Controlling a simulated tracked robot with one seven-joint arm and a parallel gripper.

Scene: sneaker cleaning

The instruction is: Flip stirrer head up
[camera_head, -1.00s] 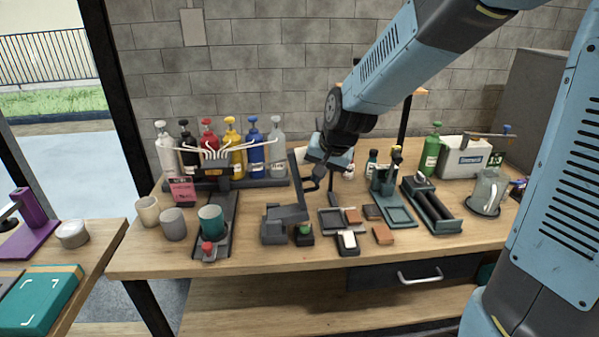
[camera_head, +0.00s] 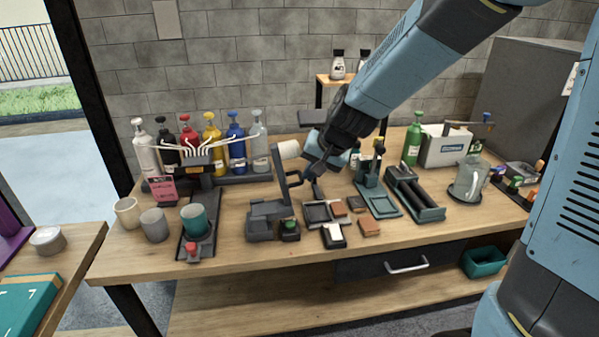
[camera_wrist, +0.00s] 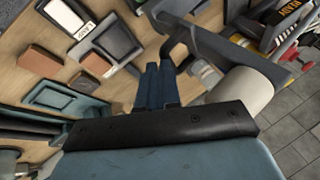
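The stirrer has a dark grey base (camera_head: 265,222) near the front middle of the bench. Its thin dark arm (camera_head: 283,185) stands upright. A white cylinder (camera_head: 289,149) sits at the top, tilted and raised above the base; it also shows large in the wrist view (camera_wrist: 243,92), beside a grey bracket (camera_wrist: 232,58). My gripper (camera_head: 316,178) is just right of the stirrer arm, above the bench. In the wrist view its blue fingers (camera_wrist: 158,78) are close together with nothing visible between them. The fingertips are near the dark arm (camera_wrist: 180,30); contact cannot be told.
Several pump bottles (camera_head: 210,140) stand in a rack at the back left. Cups (camera_head: 155,225) stand at the front left. Small trays and blocks (camera_head: 369,226) lie right of the stirrer. A glass jug (camera_head: 470,178) and a white box (camera_head: 446,145) stand farther right.

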